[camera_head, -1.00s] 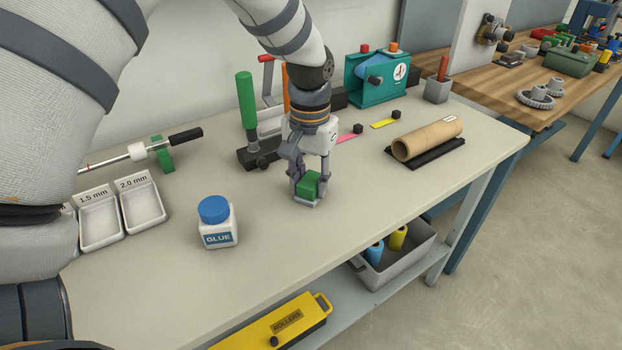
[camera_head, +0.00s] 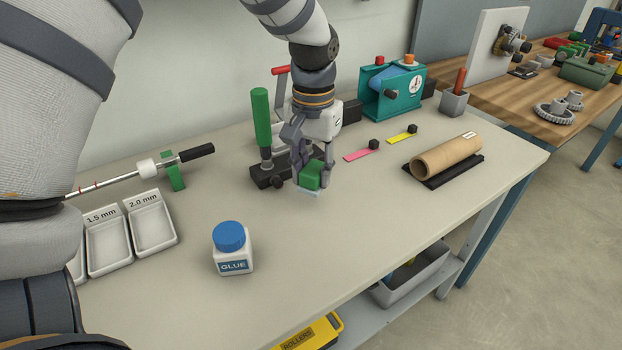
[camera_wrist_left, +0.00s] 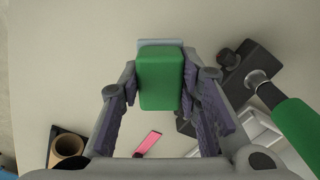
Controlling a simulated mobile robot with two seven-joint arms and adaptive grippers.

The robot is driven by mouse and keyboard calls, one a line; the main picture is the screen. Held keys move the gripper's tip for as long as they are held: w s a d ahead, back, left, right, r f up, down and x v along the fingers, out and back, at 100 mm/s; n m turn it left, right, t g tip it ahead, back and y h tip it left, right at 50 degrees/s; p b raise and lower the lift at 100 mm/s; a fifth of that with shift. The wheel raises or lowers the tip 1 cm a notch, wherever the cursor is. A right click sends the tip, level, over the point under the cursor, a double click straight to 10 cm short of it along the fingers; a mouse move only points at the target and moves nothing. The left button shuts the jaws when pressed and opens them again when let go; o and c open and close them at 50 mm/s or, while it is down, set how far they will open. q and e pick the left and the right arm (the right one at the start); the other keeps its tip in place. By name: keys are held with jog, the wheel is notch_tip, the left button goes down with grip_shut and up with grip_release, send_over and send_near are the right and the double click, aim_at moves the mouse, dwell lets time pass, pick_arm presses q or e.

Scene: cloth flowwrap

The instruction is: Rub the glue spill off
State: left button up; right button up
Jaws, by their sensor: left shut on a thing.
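My left gripper (camera_head: 311,178) is shut on a green block (camera_head: 311,175) and holds it low at the bench top. The green block (camera_wrist_left: 160,80) also shows between the two fingers in the left wrist view. A pale grey-blue edge (camera_wrist_left: 160,42) shows along the block's far side there, and a pale patch (camera_head: 312,193) shows under its front in the head view. I cannot tell whether this is the block's pad or glue. No other glue spill stands out on the bench. A white glue bottle with a blue cap (camera_head: 232,250) stands upright, nearer the front. My right gripper is not in view.
A black-based tool with a green handle (camera_head: 261,118) stands close left of my gripper. Pink (camera_head: 361,155) and yellow (camera_head: 400,138) strips, a cardboard roll (camera_head: 446,156) and a teal machine (camera_head: 391,92) lie to the right. White trays (camera_head: 108,244) stand left. The front middle bench is clear.

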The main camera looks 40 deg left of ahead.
pick_arm(q)
jog(key=shift+r, duration=1.95)
